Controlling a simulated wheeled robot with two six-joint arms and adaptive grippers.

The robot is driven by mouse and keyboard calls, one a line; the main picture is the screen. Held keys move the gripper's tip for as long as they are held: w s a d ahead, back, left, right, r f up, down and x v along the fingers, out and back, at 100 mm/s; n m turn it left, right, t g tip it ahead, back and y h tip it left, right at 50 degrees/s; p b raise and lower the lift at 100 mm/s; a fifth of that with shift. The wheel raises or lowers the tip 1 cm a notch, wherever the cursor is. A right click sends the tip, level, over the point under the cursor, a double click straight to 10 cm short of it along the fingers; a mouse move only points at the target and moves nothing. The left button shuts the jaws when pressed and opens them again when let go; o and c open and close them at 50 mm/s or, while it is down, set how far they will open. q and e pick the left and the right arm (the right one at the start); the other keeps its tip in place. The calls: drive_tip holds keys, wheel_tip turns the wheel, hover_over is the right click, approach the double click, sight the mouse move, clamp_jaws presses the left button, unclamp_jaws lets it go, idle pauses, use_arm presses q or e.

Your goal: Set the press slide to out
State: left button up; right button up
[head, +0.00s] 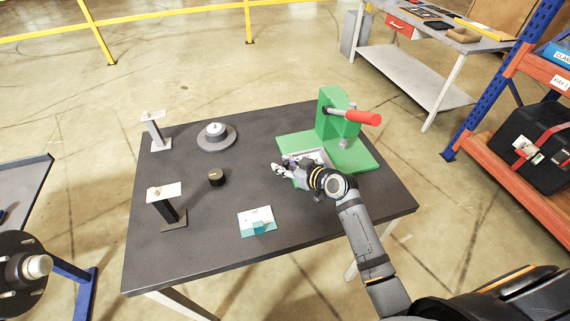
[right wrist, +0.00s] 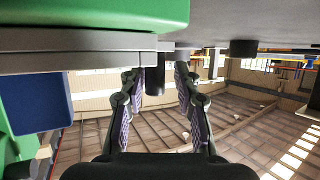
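The green press (head: 338,125) stands at the right rear of the dark table, with a red-gripped lever (head: 362,117). Its grey slide plate (head: 316,156) lies at the left of the green base, partly hidden by my right gripper (head: 281,169). In the right wrist view the slide plate (right wrist: 75,62) runs under the green body (right wrist: 95,17), and a short dark knob (right wrist: 154,80) projects from the plate's end. My right gripper (right wrist: 162,88) is open, its fingers on either side of the knob, with a gap visible at the right finger. My left gripper is not in view.
On the table are a round grey flanged part (head: 216,137), a black puck (head: 216,177), two stands (head: 155,135) (head: 172,211) and a white-teal block (head: 257,222). A shelf rack (head: 510,85) stands at right.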

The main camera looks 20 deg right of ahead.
drive_tip(key=shift+o, duration=0.2)
drive_tip(key=shift+a, duration=0.1)
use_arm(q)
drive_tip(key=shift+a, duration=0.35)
use_arm(e)
drive_tip(key=shift+d, duration=0.2)
drive_tip(key=shift+s+d+r, duration=0.15)
drive_tip(key=shift+s+d, duration=0.05)
drive_tip(key=shift+s, duration=0.1)
drive_tip(key=v, duration=1)
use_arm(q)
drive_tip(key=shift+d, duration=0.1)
use_arm(e)
drive_tip(key=shift+s+d+r, duration=0.15)
drive_tip(key=shift+s+r, duration=0.1)
drive_tip(key=shift+s, duration=0.25)
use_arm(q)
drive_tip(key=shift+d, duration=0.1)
